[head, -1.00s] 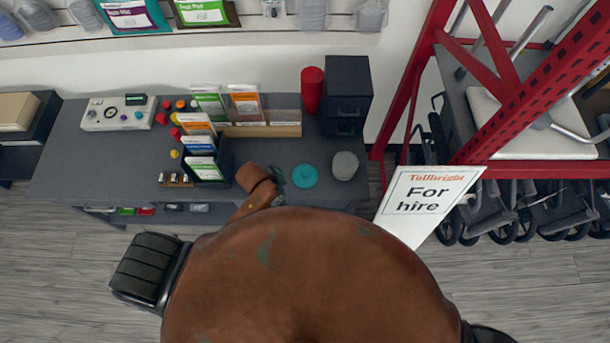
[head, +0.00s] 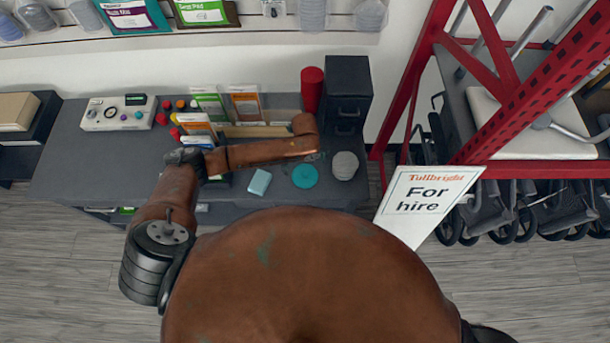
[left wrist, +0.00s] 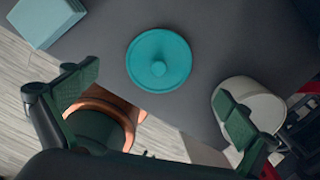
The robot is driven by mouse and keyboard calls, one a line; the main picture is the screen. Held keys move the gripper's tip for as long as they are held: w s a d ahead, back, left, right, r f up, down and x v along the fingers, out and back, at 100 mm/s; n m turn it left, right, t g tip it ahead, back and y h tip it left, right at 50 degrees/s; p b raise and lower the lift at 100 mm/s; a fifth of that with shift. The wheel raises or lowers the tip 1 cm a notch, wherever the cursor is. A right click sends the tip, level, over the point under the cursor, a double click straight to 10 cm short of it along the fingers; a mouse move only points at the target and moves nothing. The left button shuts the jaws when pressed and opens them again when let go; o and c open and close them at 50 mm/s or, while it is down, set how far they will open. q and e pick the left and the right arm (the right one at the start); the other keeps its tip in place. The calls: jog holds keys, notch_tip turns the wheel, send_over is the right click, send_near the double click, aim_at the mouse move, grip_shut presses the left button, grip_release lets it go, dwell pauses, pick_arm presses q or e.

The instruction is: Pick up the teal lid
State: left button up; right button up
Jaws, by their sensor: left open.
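The teal lid (head: 305,176) is a round disc lying on the grey counter, near its front edge. In the left wrist view the lid (left wrist: 159,58) is seen from above with a small round knob in its middle. My left gripper (head: 313,156) is open and empty over the counter, just behind the lid in the head view and mostly hidden by my arm. In the left wrist view its two fingers (left wrist: 157,103) are spread wide, with the lid above the gap between them and not between the pads. My right gripper is not in view.
A pale round pot (head: 344,165) stands close to the right of the lid. A light blue box (head: 260,182) lies to its left. Behind are leaflet holders (head: 246,104), a red cylinder (head: 312,90) and dark drawers (head: 347,95). A "For hire" sign (head: 428,200) stands at the right.

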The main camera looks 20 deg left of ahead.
aim_at(305, 174)
pick_arm(q)
jog(key=f, duration=0.6)
jog(key=shift+s+d, duration=0.1)
jog(key=shift+s, duration=0.1)
jog(key=shift+c, duration=0.3)
jog(key=c, duration=1.6)
jog(key=shift+s, duration=0.15)
jog(key=c, duration=0.4)
